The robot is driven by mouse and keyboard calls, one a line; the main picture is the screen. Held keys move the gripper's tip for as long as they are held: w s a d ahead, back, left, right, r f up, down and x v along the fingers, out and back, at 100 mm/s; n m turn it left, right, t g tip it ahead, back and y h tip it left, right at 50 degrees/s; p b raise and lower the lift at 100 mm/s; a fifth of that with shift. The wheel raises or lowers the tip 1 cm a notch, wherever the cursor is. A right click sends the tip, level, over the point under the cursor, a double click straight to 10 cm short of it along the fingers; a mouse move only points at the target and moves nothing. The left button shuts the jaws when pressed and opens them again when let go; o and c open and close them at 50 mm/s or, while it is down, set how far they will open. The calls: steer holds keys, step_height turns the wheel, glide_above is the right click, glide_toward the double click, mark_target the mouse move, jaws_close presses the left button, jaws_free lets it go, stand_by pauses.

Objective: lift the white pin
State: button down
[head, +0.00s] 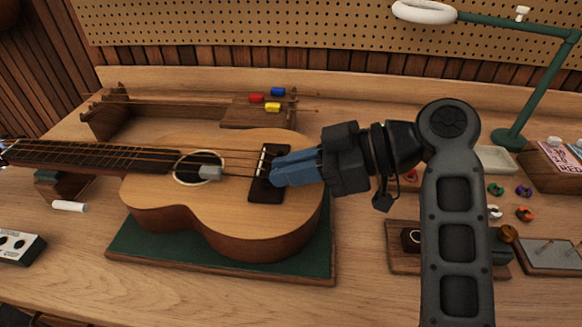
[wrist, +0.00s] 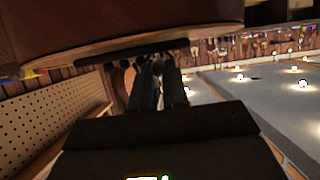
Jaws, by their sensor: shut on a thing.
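A ukulele (head: 235,150) with a pale wood top lies face up. Its dark bridge (head: 265,195) carries small white marks beside my fingers; they are too small to tell apart. My gripper (head: 273,174) reaches in from the right, its blue-grey fingers shut at the bridge. What they grip is hidden between the fingertips; it is at the place of the white pin, but I cannot see the pin clearly. In the wrist view my dark fingers (wrist: 160,75) point at the dark bridge strip (wrist: 145,52) on the ukulele body (wrist: 120,25).
The ukulele rests on a green mat (head: 130,248) on the wooden bench. A green lamp (head: 515,130) stands at the back right. A wooden rack (head: 112,115) stands behind the ukulele.

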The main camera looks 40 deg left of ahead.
steer(key=shift+r, duration=0.95)
steer(key=c, duration=1.1)
jaws_free()
steer(key=shift+b+v, duration=0.7)
steer(key=shift+v, duration=3.15)
